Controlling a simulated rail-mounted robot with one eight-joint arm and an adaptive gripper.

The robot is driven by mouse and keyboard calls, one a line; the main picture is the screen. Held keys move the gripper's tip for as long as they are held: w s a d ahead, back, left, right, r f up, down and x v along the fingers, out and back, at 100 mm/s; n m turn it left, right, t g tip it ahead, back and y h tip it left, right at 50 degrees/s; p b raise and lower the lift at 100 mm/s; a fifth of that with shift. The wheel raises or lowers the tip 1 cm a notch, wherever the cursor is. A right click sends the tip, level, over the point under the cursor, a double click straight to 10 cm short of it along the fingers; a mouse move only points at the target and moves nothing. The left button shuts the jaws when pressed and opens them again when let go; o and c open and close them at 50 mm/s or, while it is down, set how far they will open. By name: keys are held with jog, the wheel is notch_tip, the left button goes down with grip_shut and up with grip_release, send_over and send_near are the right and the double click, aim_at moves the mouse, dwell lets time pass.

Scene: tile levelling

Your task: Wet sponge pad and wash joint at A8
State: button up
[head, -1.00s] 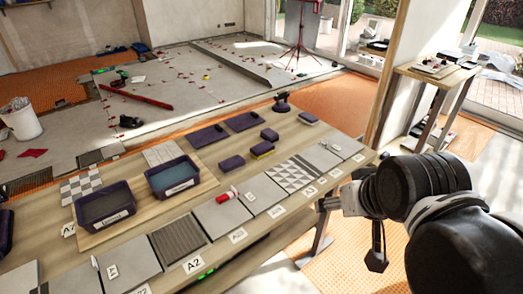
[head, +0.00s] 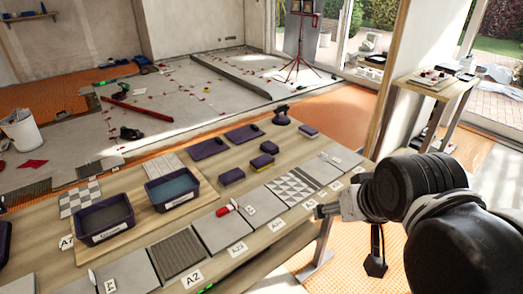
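Several dark purple blocks with yellow undersides, which look like sponge pads (head: 262,162), lie on the workbench (head: 210,160) right of the tubs. A tub of bluish liquid (head: 172,203) and a tub with greyish contents (head: 104,238) stand on a wooden board to the left. Grey and patterned tiles (head: 292,187) line the bench's front edge behind small white labels. I can read A7 and A2, but cannot make out A8. My gripper (head: 325,211) is at the bench's front right edge, apart from the pads; its fingers are too small and dark to judge.
Dark flat trowel-like tools (head: 208,150) lie at the bench's back. A red and white tube (head: 227,210) lies on a front tile. A side table (head: 437,85) stands by the pillar at right. The floor right of the bench looks mostly clear.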

jog(key=w+a+r+m+g, duration=0.15)
jog(key=w+r, duration=0.25)
jog(key=w, duration=0.4)
jog(key=w+r+m, duration=0.2)
jog(key=w+r, duration=0.2)
jog(key=w, duration=0.3)
jog(key=m+g+b, duration=0.3)
jog(key=m+g, duration=0.3)
jog(key=m, duration=0.2)
send_over(262, 159)
notch_tip(262, 159, down, 22)
jog(key=shift+t, duration=0.25)
notch_tip(262, 159, down, 14)
jog(key=shift+d+r+b, duration=0.1)
jog(key=shift+r+b, duration=0.15)
jog(key=shift+b, duration=0.55)
jog(key=c, duration=1.3)
jog(key=shift+r, duration=0.2)
jog(key=shift+r+p, duration=0.95)
jog(key=shift+r, duration=1.4)
